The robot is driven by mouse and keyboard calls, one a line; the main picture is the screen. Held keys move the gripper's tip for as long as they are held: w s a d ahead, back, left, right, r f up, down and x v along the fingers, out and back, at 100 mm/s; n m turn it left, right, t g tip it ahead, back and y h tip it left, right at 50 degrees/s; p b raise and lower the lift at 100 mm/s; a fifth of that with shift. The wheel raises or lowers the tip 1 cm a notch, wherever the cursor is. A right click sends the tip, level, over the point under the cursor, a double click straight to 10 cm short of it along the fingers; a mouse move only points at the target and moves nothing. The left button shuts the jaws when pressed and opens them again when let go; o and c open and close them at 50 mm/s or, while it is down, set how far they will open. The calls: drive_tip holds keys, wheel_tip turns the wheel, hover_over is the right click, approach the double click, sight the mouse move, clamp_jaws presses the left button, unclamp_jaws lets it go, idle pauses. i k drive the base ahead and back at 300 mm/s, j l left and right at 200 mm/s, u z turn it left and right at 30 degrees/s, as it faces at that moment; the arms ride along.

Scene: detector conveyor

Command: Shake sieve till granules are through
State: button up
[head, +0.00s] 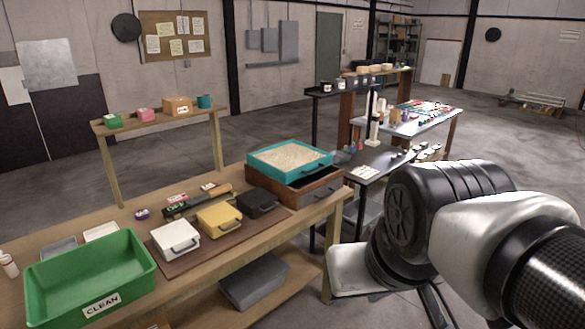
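The sieve (322,161) looks like a square teal-rimmed tray on the right end of the wooden bench. Its top is filled with pale tan granules (288,156), which lie fairly level. It sits on a brown wooden box (296,193) with a dark, drawer-like front. Whether any granules lie below the mesh is hidden. My arm fills the lower right, in front and to the right of the sieve, apart from it. A dark, finger-like part of my gripper (435,304) shows low at the frame's bottom, but its fingertips are not clear.
On the bench (240,262) are a green bin (138,252) labelled CLEAN and white (174,240), yellow (220,219) and black (258,202) handled boxes on a brown mat. A dark side table (368,179) stands close right of the sieve. Concrete floor is open behind.

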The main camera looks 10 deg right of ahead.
sight(288, 162)
drive_tip(key=z, duration=0.2)
drive_tip(key=i+l+u, duration=0.4)
drive_tip(key=i+l, duration=0.4)
drive_tip(key=i, duration=0.45)
drive_tip(key=i+l+u, duration=0.4)
drive_tip(key=i+l, duration=0.7)
drive_tip(key=l, duration=0.1)
